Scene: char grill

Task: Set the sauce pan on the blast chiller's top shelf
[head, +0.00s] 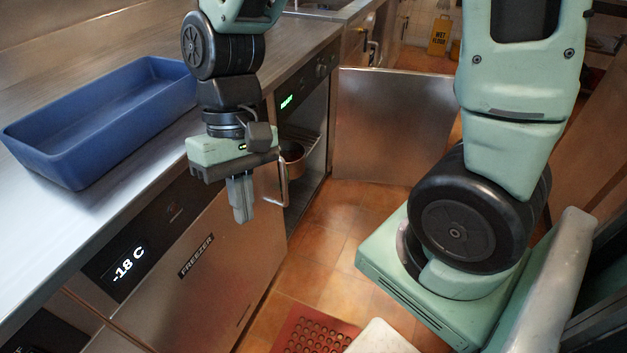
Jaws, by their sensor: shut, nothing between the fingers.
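The blast chiller (316,75) is the under-counter unit with a small green display. Its metal door (392,122) stands wide open. A copper-brown sauce pan (291,158) is inside the chiller's opening, at the height of a rack shelf (311,148) near the top. My arm and the cabinet edge hide part of it, and I cannot make out its handle or its full contact with the shelf. My gripper (243,215) points down in front of the freezer front, left of the pan and apart from it. Its fingers are together and hold nothing.
A blue tray (75,160) sits on the steel counter (120,205). The freezer (215,265), reading -18 C, is shut. A vertical bar handle (283,180) stands out beside the opening. A red perforated mat (310,333) lies on the tiled floor; a yellow sign (439,36) stands far back.

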